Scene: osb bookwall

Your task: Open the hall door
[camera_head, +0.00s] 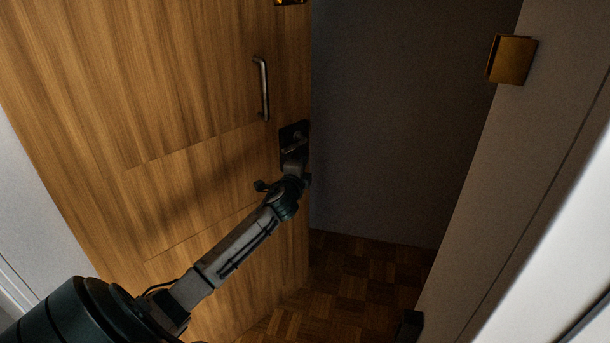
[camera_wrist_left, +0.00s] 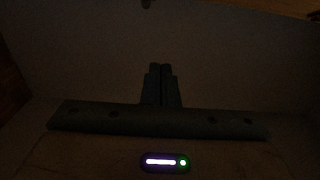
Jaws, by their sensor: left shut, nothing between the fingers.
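The hall door (camera_head: 200,90) is a wooden panel door standing ajar, with a dark gap between its right edge and the frame. A metal bar handle (camera_head: 263,90) is fixed upright near that edge. My left arm reaches up from the lower left, and my left gripper (camera_head: 295,137) is at the door's right edge, below the handle and apart from it. In the left wrist view the fingers (camera_wrist_left: 161,85) are together with nothing between them, before a dark, plain surface. Whether the gripper touches the door edge I cannot tell. My right gripper is not in view.
The door frame (camera_head: 520,150) stands on the right, with a brass plate (camera_head: 511,60) on it. Behind the gap are a dark grey wall (camera_head: 390,120) and a parquet floor (camera_head: 360,275). A small dark object (camera_head: 409,325) is low by the frame.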

